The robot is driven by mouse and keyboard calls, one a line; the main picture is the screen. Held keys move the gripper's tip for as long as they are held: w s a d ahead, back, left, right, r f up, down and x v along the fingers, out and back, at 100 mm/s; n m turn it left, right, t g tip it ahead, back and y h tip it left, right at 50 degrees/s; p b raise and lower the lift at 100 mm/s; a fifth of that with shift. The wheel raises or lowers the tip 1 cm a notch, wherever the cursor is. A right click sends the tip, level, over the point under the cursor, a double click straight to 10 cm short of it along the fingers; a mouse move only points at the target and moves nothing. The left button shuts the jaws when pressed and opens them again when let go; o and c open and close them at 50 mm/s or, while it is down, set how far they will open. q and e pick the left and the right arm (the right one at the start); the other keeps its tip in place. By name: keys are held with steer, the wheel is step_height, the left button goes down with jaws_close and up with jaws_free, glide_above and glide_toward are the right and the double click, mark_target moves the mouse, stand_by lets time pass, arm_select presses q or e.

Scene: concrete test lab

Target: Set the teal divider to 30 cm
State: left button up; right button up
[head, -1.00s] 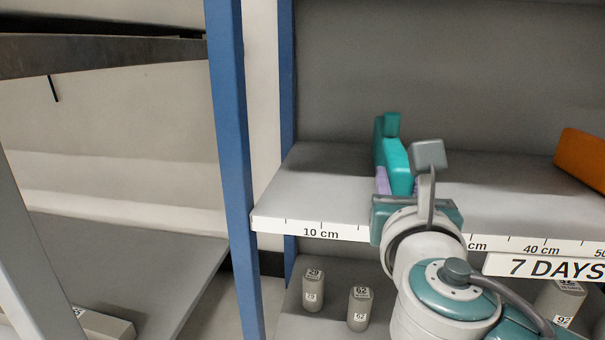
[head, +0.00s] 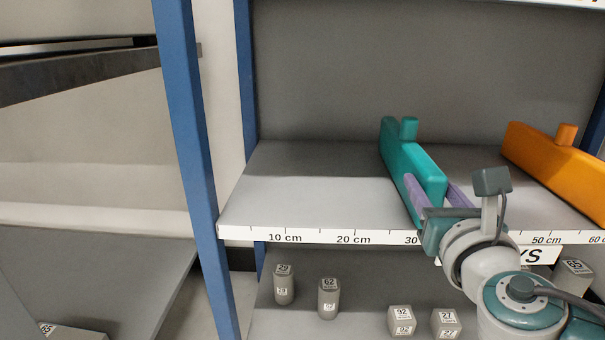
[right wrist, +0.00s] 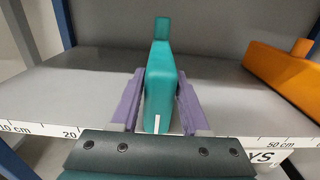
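The teal divider (head: 408,160) stands upright on the shelf (head: 310,190), running front to back. Its front lower end is hidden by my gripper in the head view, close to the partly covered 30 label (head: 411,240). In the right wrist view the divider (right wrist: 160,88) has a white mark low on its front; the scale below it is covered. My right gripper (head: 438,192) has its purple fingers on either side of the divider's front part. In the right wrist view the fingers (right wrist: 159,100) look spaced slightly wider than the divider; the left one seems closest. My left gripper is out of view.
An orange divider (head: 560,170) stands to the right, near the 50 to 60 cm labels. Several grey numbered blocks (head: 328,298) stand on the shelf below. A blue post (head: 186,150) bounds the shelf at left. The shelf left of the teal divider is clear.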

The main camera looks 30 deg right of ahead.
steer(key=o, duration=0.3)
steer(key=shift+o, duration=0.2)
steer(key=p+v, duration=0.3)
steer(key=v, duration=0.7)
steer(key=shift+r, duration=0.1)
